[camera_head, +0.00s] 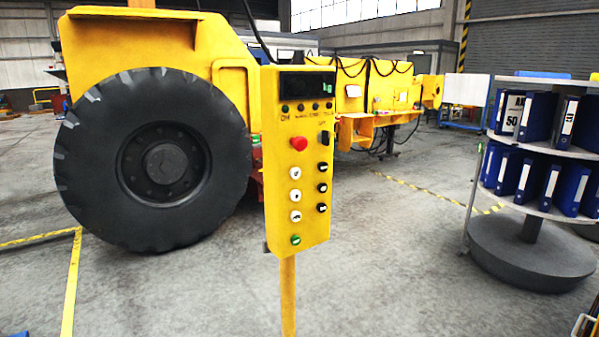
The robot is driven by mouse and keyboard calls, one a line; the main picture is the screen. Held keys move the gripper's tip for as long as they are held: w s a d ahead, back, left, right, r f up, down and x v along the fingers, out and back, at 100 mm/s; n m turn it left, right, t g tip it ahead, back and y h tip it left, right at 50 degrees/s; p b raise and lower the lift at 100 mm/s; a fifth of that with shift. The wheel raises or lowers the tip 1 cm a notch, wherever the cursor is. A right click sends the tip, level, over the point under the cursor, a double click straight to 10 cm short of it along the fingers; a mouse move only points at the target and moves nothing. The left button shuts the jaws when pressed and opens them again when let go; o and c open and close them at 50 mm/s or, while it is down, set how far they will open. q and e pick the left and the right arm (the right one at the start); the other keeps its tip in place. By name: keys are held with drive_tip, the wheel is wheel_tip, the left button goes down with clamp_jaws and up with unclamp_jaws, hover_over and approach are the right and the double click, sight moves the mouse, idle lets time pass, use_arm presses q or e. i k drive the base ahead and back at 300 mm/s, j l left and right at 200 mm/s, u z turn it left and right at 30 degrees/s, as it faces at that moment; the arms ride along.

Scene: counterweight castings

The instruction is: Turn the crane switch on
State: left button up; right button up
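A yellow control box (297,160) stands upright on a yellow post (288,295) in the middle of the view. It has a dark display strip (306,85) at the top with a row of small dark knobs or lamps below it. A red mushroom button (299,143) sits at the upper left of its face, and a black switch (325,139) sits to the right of it. White and black push buttons run down in two columns, with a green button (295,240) at the bottom. The labels are too small to read. Neither of my grippers shows.
A large yellow vehicle with a big black tyre (155,160) stands behind the box on the left. A round shelf stand with blue binders (537,117) is at the right. Grey floor with yellow tape lines (71,285) lies open on both sides of the post.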

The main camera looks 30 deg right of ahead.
sight(323, 137)
drive_tip(key=z, duration=1.15)
